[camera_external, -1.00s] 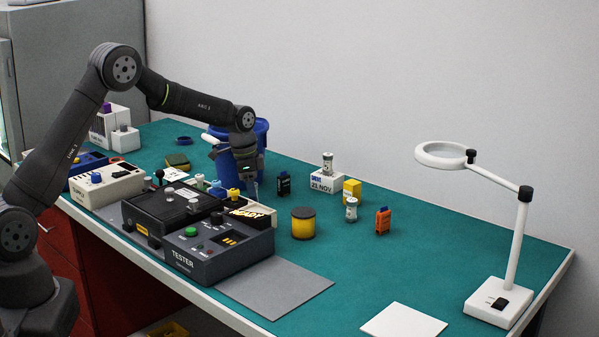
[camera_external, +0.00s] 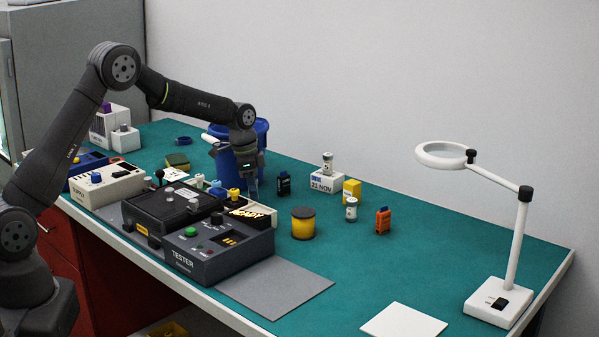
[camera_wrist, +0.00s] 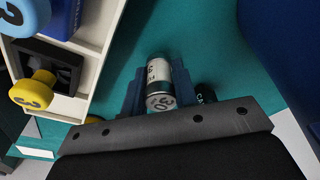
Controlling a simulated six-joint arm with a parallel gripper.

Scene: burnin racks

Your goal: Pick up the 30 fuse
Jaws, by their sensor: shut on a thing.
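The 30 fuse (camera_wrist: 158,82) is a small cylinder with a white printed body and metal ends; the number 30 shows on its near end in the wrist view. My gripper (camera_wrist: 157,88) has its two blue-grey fingers closed on either side of it. In the external view my gripper (camera_external: 249,186) is low over the green bench, just behind the READY tray and in front of the blue bin. The fuse is too small to make out there. The wrist view does not clearly show whether the fuse touches the bench.
A cream tray (camera_wrist: 95,85) with blue and yellow numbered knobs lies left of my gripper in the wrist view. The blue bin (camera_external: 262,133) stands close behind. A black fuse block (camera_external: 283,184) stands to the right.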

